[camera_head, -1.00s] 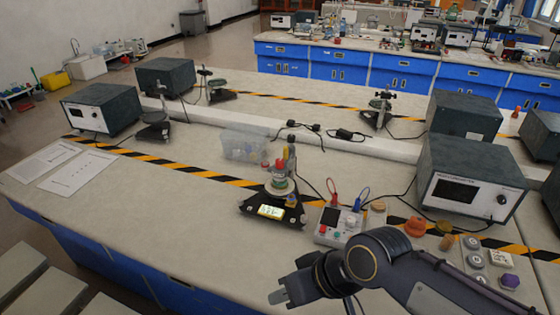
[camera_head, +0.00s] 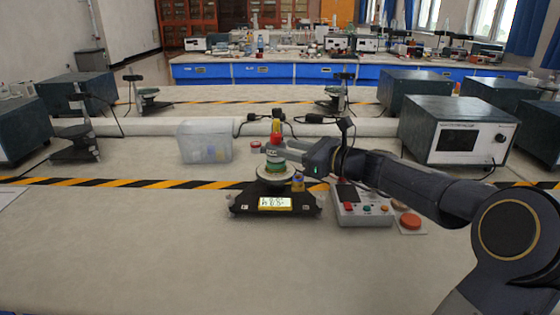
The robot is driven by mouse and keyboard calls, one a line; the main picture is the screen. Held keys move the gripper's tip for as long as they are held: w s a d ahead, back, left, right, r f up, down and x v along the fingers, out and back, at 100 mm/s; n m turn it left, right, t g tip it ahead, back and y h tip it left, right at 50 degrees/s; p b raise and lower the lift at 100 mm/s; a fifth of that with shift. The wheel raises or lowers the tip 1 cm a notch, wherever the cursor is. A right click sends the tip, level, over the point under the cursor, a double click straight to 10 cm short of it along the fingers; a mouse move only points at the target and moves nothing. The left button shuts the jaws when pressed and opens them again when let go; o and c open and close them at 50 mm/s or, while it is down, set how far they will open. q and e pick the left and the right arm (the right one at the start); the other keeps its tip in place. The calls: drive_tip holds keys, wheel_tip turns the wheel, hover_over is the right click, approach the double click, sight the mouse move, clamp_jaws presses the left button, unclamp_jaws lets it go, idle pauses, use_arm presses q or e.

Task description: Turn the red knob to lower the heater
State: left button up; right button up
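A black stand (camera_head: 240,201) with a lit display sits on the near bench. It carries a round pale plate with a green and white round part on it. Touching or apart is unclear, and so is the finger gap. My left gripper is out of view.
A grey control box (camera_head: 362,217) with buttons stands right of the stand, with a red button (camera_head: 411,221) beside it. A clear plastic bin (camera_head: 205,143) is behind left. A large instrument box (camera_head: 460,134) stands at right. The bench front is clear.

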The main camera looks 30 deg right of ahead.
sight(280, 140)
drive_tip(key=shift+w+d+r+m+t+h, duration=0.1)
drive_tip(key=shift+w+d+m+t+h, duration=0.1)
drive_tip(key=shift+d+m, duration=0.35)
drive_tip(key=shift+w+d+m+t+h, duration=0.1)
drive_tip(key=shift+d+m+t, duration=0.2)
drive_tip(key=shift+d, duration=0.35)
drive_tip(key=x, duration=0.7)
drive_tip(key=shift+w+a, duration=0.1)
drive_tip(key=c, duration=0.7)
